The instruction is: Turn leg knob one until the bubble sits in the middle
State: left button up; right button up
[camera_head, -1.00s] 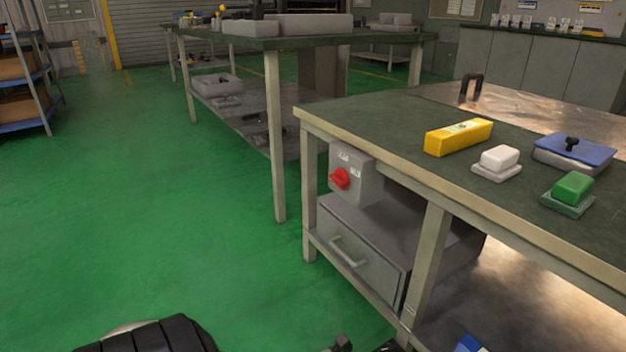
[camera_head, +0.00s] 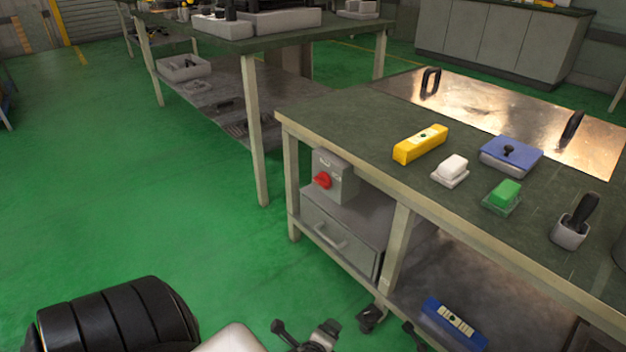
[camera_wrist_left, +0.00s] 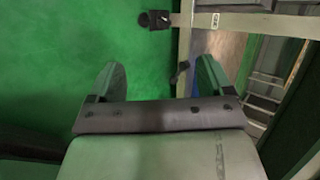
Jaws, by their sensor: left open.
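The yellow level (camera_head: 420,145) lies on the green bench top; its vial is too small to read the bubble. A blue level (camera_head: 455,325) lies on the lower shelf. A black knob (camera_head: 370,318) sits low at the bench's front leg; which numbered knob it is cannot be told. The left wrist view shows a black knob (camera_wrist_left: 155,19) on a bracket beside the pale frame, ahead of my fingers and apart from them. My left gripper (camera_head: 304,336) shows at the bottom of the head view. It is open and empty in the wrist view (camera_wrist_left: 160,82). My right gripper is not in view.
A grey box with a red switch (camera_head: 323,180) and a drawer unit (camera_head: 335,235) are under the bench. A white block (camera_head: 452,168), green block (camera_head: 505,193), blue-lidded box (camera_head: 511,152) and grey cup (camera_head: 570,232) stand on top. Green floor (camera_head: 150,200) at left is clear.

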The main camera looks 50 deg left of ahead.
aim_at(369, 315)
jog(key=i+l+u, duration=0.2)
jog(key=l, duration=0.25)
jog(key=l+u, duration=0.2)
jog(key=l, duration=0.2)
jog(key=i+l+u, duration=0.2)
jog(key=l, duration=0.3)
jog(key=k, duration=0.05)
